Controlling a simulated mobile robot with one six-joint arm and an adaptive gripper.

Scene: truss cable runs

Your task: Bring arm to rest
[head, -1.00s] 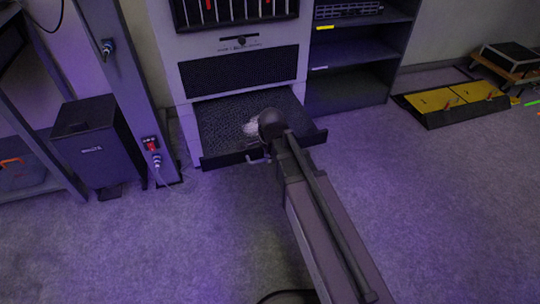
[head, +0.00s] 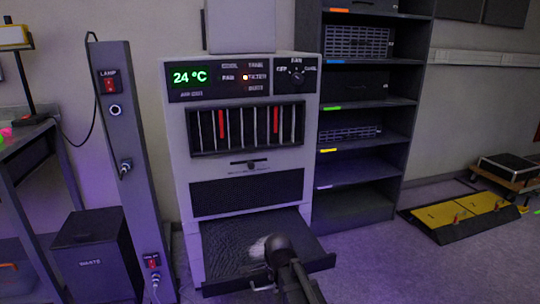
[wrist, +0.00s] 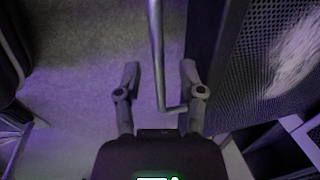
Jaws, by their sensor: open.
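My gripper (wrist: 159,72) is open in the wrist view. Its two fingers stand on either side of a thin grey bent bar (wrist: 158,45), which looks like the tray's handle; I see no finger touching it. In the head view my arm (head: 283,254) reaches up from the bottom edge to the pulled-out tray (head: 322,264), and the fingers are hidden there. The handle (head: 262,289) shows just left of my arm. The tray's dark mesh with a pale patch (wrist: 298,55) lies to the right in the wrist view.
The grey cabinet (head: 179,150) above the tray reads 24 °C. A post with switches (head: 122,165) and a dark bin (head: 92,255) stand left. A dark shelf unit (head: 365,210) stands right, with a yellow-topped floor ramp (head: 455,213) beyond. Carpet is clear at lower right.

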